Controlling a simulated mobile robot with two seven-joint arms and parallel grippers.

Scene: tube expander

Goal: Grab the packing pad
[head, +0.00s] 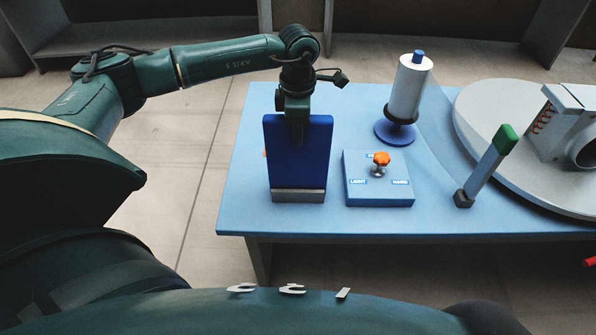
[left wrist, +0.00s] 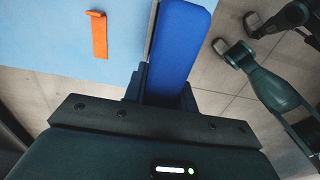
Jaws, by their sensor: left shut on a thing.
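The packing pad appears to be the flat blue slab (head: 297,165) with a grey strip along its lower edge, near the table's left front in the head view. It also shows in the left wrist view (left wrist: 182,45). My left gripper (head: 297,118) comes down from above and is shut on the pad's upper part. The pad's broad face is toward the head camera. I cannot tell whether its lower edge touches the table. My right gripper is not in view.
On the blue table (head: 240,205), a blue switch box (head: 360,195) with an orange knob (head: 381,159) is right of the pad. Behind it stands a white roll (head: 409,90). A green-tipped post (head: 485,170) and grey round platform (head: 480,115) are farther right. An orange piece (left wrist: 98,35) lies beside the pad.

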